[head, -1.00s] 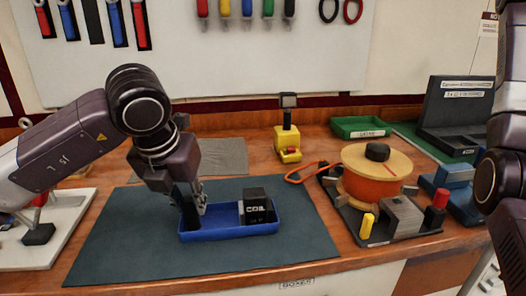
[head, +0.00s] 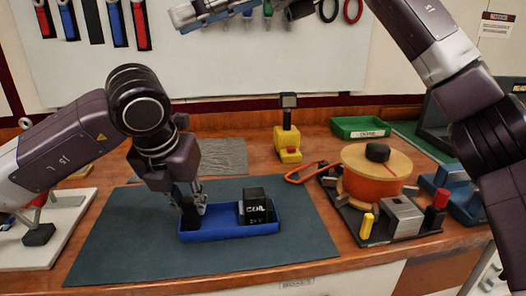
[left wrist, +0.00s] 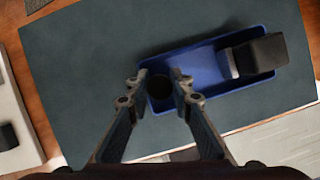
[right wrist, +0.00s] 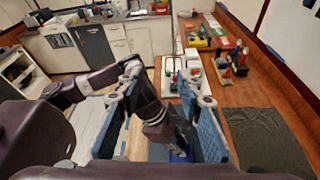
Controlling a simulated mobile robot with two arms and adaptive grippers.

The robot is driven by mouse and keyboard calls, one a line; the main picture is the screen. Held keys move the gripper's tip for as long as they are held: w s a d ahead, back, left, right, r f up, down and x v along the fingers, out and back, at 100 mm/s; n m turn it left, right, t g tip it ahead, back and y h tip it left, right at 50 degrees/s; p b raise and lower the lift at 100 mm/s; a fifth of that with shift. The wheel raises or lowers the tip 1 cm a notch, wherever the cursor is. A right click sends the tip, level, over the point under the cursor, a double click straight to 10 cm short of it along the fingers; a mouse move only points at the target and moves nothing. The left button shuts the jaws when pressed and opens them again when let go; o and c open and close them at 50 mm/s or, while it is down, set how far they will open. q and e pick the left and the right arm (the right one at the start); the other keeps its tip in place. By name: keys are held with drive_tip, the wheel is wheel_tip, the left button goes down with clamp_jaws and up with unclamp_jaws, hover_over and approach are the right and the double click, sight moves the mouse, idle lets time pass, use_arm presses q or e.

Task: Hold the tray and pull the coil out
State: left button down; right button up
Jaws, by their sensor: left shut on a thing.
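The blue tray (head: 230,234) lies on the dark mat, and its far-side end shows in the left wrist view (left wrist: 205,65). The black block labelled COIL (head: 257,210) sits upright in the tray's right end; it also shows in the left wrist view (left wrist: 262,54). My left gripper (head: 194,212) points down at the tray's left end, shut on the tray there, with a dark round spot between its fingertips in the left wrist view (left wrist: 159,88). My right gripper (head: 190,18) is raised high in front of the wall board, open and empty, away from the coil.
The dark mat (head: 110,240) is clear around the tray. To its right stand an orange spool (head: 370,188) on a black base, a yellow device (head: 287,145) and a green bin (head: 360,128). A white board (head: 55,245) lies at the left. Tools hang on the wall behind.

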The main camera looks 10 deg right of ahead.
wheel_tip(320, 180, down, 10)
drive_tip(key=w+h, duration=0.1)
drive_tip(key=h, duration=0.4)
drive_tip(key=n+t+h, duration=0.1)
drive_tip(key=h, duration=0.6)
approach(256, 191)
drive_tip(key=shift+a+f, duration=0.3)
drive_tip(key=shift+f, duration=0.25)
drive_tip(key=shift+d+f+h, duration=0.1)
drive_tip(key=shift+f+h, duration=0.2)
drive_tip(key=shift+f, duration=0.05)
drive_tip(key=f, duration=0.3)
drive_tip(key=a+f, duration=0.1)
drive_tip(key=f, duration=0.7)
drive_tip(key=shift+a, duration=0.4)
clamp_jaws()
drive_tip(key=shift+r, duration=0.1)
drive_tip(key=shift+r, duration=0.1)
